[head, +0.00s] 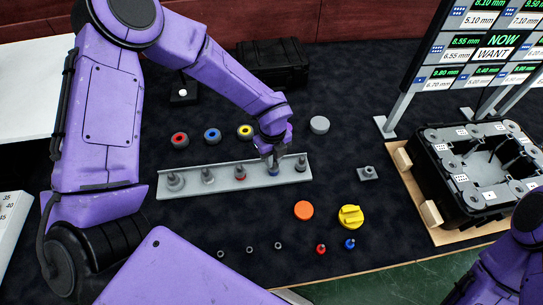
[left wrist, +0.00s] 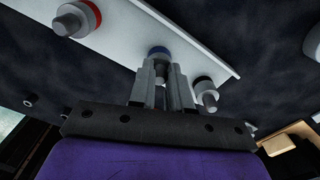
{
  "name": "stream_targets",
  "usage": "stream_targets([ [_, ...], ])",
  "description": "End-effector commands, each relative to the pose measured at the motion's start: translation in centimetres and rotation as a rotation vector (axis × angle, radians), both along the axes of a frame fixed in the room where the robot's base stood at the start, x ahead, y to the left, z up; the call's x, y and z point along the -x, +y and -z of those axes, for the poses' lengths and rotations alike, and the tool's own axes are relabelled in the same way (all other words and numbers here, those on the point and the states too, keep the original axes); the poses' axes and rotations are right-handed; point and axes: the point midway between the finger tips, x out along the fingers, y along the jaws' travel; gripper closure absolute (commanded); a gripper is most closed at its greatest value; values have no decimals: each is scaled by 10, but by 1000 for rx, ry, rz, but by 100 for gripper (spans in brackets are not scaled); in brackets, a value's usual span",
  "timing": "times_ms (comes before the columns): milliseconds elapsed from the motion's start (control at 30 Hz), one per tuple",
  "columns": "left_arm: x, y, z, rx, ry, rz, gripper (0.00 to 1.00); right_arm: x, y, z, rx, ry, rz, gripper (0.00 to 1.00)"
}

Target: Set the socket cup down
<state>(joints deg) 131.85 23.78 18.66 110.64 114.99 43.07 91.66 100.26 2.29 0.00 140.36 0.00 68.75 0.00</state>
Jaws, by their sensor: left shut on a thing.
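The socket cup with a blue band (head: 273,172) is at the grey rail (head: 235,185), in line between a red-banded cup (head: 240,174) and a black-banded cup (head: 301,164). My left gripper (head: 273,160) reaches down from above and is shut on the blue-banded cup. In the left wrist view, the fingers (left wrist: 160,84) close around its stem, with the blue band (left wrist: 158,51) beyond them against the rail. The fingers partly hide it, so I cannot tell if it fully rests on the rail. My right gripper is out of view.
Red, blue and yellow rings (head: 245,131) lie behind the rail. An orange disc (head: 303,210), a yellow knob (head: 350,216) and several small parts lie in front.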

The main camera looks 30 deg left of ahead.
Motion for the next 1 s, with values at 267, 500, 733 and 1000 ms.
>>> stream_targets([
  [267, 1, 0, 0, -1, 1, -1, 57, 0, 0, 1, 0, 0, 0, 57],
  [500, 0, 0, -11, 1, -2, -3, 57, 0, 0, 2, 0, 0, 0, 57],
  [733, -1, 1, -67, 3, -6, -3, 57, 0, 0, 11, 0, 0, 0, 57],
  [1000, 0, 2, -115, 0, -1, -2, 57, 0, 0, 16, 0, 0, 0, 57],
])
